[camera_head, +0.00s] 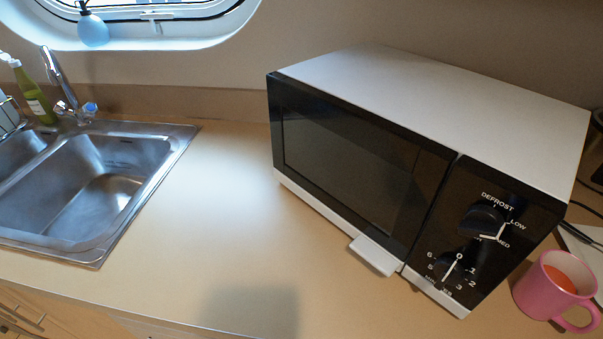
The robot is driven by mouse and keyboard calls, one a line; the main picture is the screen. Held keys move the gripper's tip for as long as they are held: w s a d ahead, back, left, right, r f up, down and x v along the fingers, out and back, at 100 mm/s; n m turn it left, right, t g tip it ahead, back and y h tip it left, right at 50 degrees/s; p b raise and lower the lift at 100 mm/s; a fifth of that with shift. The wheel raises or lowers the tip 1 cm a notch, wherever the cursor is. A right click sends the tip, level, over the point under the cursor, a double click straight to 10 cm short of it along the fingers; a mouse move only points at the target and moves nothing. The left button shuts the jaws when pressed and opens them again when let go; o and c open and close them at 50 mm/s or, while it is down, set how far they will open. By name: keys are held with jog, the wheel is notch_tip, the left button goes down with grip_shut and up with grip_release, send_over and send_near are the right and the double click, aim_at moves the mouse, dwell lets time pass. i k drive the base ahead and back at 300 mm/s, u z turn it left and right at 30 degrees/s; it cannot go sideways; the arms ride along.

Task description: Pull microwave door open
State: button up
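A white microwave (440,100) with a black front stands on the counter, turned so its front faces lower left. Its dark door (345,170) looks shut, flush with the control panel (485,235). A white handle tab (374,255) sticks out at the door's bottom edge, near the panel. The panel carries two round knobs. My gripper is not in view. A soft dark shadow lies on the counter in front of the microwave.
A pink mug (556,288) with orange-red liquid stands close to the microwave's right front. A steel sink (95,190) with a tap is at left. A green bottle (38,95) stands behind it. The counter (215,235) between sink and microwave is clear.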

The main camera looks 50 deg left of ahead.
aim_at(354, 165)
jog(key=u, duration=1.15)
jog(key=k, duration=0.45)
jog(key=u, duration=0.85)
